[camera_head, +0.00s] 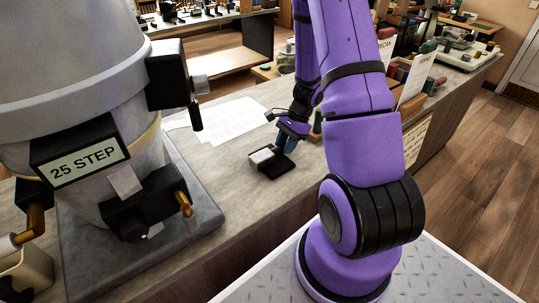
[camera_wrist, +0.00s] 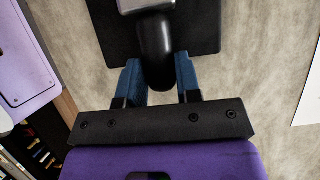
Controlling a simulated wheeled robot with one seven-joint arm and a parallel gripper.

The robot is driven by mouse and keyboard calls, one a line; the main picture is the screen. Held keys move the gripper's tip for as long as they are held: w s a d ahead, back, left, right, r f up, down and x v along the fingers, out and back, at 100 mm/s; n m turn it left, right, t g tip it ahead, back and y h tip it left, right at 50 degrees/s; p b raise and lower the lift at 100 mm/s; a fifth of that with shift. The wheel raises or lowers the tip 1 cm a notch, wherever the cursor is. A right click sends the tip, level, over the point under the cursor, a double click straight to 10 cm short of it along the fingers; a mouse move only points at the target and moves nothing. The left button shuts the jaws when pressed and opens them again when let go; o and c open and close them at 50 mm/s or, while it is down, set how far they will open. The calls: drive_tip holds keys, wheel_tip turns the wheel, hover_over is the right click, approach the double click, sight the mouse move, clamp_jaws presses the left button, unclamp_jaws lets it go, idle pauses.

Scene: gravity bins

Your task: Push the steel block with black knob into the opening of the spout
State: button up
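A steel block (camera_wrist: 147,5) with a black knob (camera_wrist: 155,50) lies on a dark square base (camera_wrist: 198,30) at the top of the wrist view. In the head view the block (camera_head: 262,155) sits on its base on the counter. My gripper (camera_wrist: 158,62) has its two blue fingers apart, one on each side of the knob. No clear gap shows at the fingertips, so I cannot tell whether they press on it. In the head view my gripper (camera_head: 290,143) is low, just right of the block. I cannot make out the spout's opening in either view.
A large grey bin (camera_head: 75,60) labelled "25 STEP", with black and brass fittings, stands on a slab (camera_head: 195,195) left of the block. White sheets (camera_head: 225,119) lie behind the block.

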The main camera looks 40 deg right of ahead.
sight(280, 146)
clamp_jaws()
drive_tip(key=shift+r, duration=0.1)
drive_tip(key=shift+r, duration=0.1)
drive_tip(key=shift+r, duration=1.85)
